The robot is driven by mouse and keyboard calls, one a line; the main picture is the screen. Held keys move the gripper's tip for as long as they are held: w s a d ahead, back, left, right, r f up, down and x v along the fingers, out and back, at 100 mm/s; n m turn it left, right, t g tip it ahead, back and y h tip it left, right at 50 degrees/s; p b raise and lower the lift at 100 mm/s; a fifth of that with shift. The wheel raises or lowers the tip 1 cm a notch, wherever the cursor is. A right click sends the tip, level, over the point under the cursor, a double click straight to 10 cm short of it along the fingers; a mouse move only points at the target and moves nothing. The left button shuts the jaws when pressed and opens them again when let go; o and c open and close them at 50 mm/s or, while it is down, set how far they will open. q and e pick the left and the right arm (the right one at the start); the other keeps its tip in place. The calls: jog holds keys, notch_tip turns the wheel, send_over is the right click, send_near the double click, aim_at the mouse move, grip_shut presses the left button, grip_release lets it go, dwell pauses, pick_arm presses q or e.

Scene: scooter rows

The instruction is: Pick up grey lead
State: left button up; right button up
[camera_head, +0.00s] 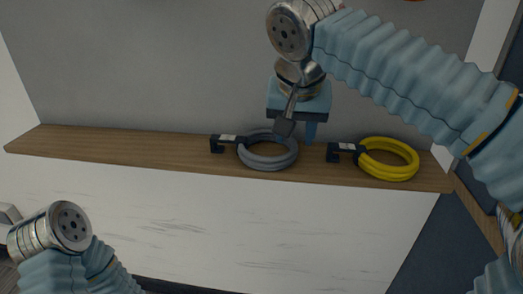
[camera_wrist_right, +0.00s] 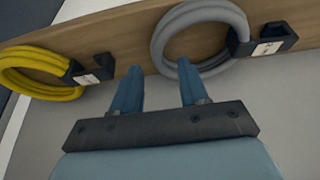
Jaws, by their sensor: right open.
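The grey lead (camera_head: 268,160) lies coiled on the wooden shelf, with a black labelled connector (camera_head: 228,142) at its left. My right gripper (camera_head: 297,130) is above and just behind the coil in the head view, pointing down. In the right wrist view the grey lead (camera_wrist_right: 167,38) is at the top, beyond the fingertips. The right gripper (camera_wrist_right: 157,68) is open there, with nothing between its two blue fingers. The right fingertip is close to the coil's edge; I cannot tell whether it touches. My left arm shows at the lower left of the head view, but its fingers are not in view.
A yellow lead (camera_head: 388,165) lies coiled to the right on the same wooden shelf (camera_head: 120,145). Its black connector (camera_head: 345,152) sits between the two coils. A grey wall (camera_head: 150,70) rises behind the shelf. The shelf's left part is clear.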

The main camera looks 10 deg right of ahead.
aim_at(294, 145)
jog(key=shift+x, duration=1.55)
jog(key=shift+s, duration=0.1)
grip_shut()
